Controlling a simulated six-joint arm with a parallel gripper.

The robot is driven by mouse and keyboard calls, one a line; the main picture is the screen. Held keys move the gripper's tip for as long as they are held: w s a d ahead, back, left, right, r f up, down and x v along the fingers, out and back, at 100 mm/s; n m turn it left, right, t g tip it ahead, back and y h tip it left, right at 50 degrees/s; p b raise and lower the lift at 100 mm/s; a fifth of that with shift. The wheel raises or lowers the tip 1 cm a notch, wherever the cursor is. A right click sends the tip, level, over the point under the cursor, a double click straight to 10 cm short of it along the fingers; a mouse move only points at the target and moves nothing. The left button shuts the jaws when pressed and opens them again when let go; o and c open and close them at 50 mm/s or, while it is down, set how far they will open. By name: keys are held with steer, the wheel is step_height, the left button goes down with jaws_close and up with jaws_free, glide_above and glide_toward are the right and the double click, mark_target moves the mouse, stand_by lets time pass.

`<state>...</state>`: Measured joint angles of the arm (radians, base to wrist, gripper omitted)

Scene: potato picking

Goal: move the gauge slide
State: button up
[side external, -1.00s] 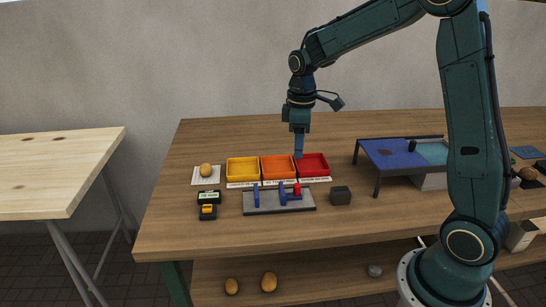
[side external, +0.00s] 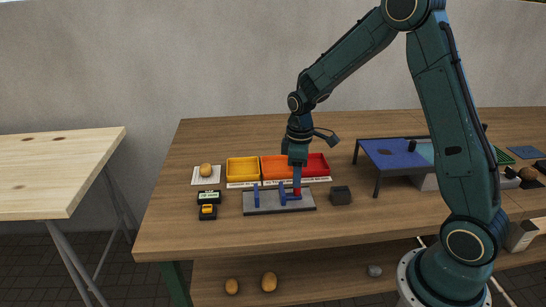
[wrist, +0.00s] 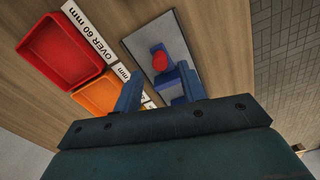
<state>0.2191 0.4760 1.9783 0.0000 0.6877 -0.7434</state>
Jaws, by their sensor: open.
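The gauge is a grey plate (side external: 262,207) with blue uprights, near the front of the table. Its slide carries a red knob (side external: 297,192) toward the right end. In the wrist view the round red knob (wrist: 159,61) shows just beyond my fingertips, with a blue part of the gauge beside it on the grey plate (wrist: 150,32). My gripper (side external: 297,182) points down directly over the knob. In the wrist view my gripper (wrist: 158,84) is open, with a blue finger on each side. Whether a finger touches the knob cannot be told.
Yellow (side external: 242,170), orange (side external: 270,168) and red (side external: 318,165) bins stand behind the gauge. A dark block (side external: 340,195) sits right of it. A potato on a white pad (side external: 206,171) and small devices (side external: 208,204) lie left. A blue-topped stand (side external: 390,153) is right.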

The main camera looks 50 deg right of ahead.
steer(key=shift+f, duration=2.3)
jaws_close()
